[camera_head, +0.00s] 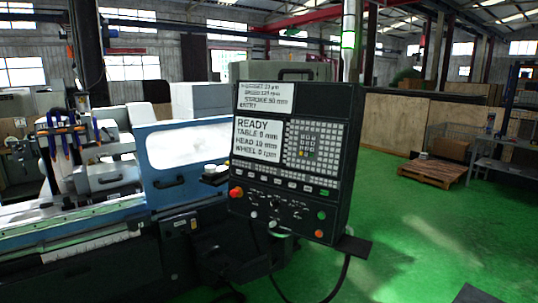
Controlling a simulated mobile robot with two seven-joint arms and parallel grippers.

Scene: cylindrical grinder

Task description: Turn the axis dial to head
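The black control panel (340,185) stands upright in the middle, turned slightly to the left. Its lower strip carries several small dark knobs (275,201) with tiny white marks. I cannot tell which one is the axis dial or where it points. The main screen (258,140) appears to read READY, TABLE 0 mm, HEAD 10 mm, WHEEL 0 rpm. A smaller screen (266,98) above it shows text that is partly unreadable. Neither of my grippers shows in the head view.
A red button (236,192) sits on the panel's left edge; green (321,215) and orange (318,233) buttons sit at its lower right. A black shelf (354,246) juts out below. The blue grinder (185,160) stands left. Green floor (420,240) is open to the right.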

